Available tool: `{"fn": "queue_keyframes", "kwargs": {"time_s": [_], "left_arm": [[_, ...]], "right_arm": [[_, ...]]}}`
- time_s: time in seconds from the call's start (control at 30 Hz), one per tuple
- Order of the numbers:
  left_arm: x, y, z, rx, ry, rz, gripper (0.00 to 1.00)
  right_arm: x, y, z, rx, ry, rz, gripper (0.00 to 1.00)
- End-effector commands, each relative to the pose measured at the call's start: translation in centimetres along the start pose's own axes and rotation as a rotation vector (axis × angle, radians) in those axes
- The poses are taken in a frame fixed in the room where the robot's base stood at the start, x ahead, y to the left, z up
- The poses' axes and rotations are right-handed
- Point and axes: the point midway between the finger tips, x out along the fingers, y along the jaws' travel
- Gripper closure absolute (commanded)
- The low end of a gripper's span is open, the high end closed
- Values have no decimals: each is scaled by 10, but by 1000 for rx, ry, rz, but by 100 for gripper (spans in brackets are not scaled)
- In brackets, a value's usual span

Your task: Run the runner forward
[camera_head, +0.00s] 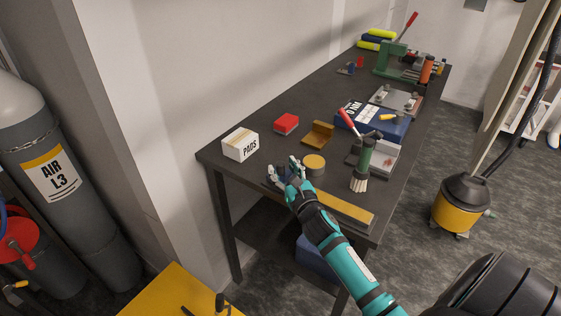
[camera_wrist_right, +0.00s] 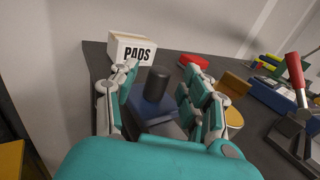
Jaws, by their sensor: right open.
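The runner shows in the right wrist view as a dark upright knob (camera_wrist_right: 157,86) on a blue block (camera_wrist_right: 148,113). My right gripper (camera_wrist_right: 160,72) is open, with its fingers on either side of the knob; contact is not clear. In the head view the right gripper (camera_head: 292,172) is over the left end of a long rail with a yellow top (camera_head: 347,210), along the bench's near edge. The hand and arm hide much of the runner and part of the rail there. My left gripper is out of view.
A white PADS box (camera_head: 240,145) stands left of the hand. A round yellow-topped tin (camera_head: 314,164), an ochre bracket (camera_head: 318,134), a brush (camera_head: 361,175) and a red-handled clamp (camera_head: 349,125) stand nearby. A red block (camera_head: 286,123) lies farther back.

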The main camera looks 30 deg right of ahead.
Motion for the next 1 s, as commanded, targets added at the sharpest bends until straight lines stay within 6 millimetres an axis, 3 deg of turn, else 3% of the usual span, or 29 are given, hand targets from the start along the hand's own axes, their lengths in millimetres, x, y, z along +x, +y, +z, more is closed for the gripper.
{"fn": "queue_keyframes", "kwargs": {"time_s": [0.2, 0.53, 0.9, 1.0], "left_arm": [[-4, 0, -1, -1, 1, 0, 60], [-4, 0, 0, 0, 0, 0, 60], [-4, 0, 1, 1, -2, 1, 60], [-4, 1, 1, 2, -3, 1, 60]], "right_arm": [[22, 0, 0, 2, 0, 0, 52], [24, 0, -1, 1, 1, 0, 52], [24, 0, -1, 1, 1, 0, 100], [24, 0, -1, 1, 1, 0, 100]]}}
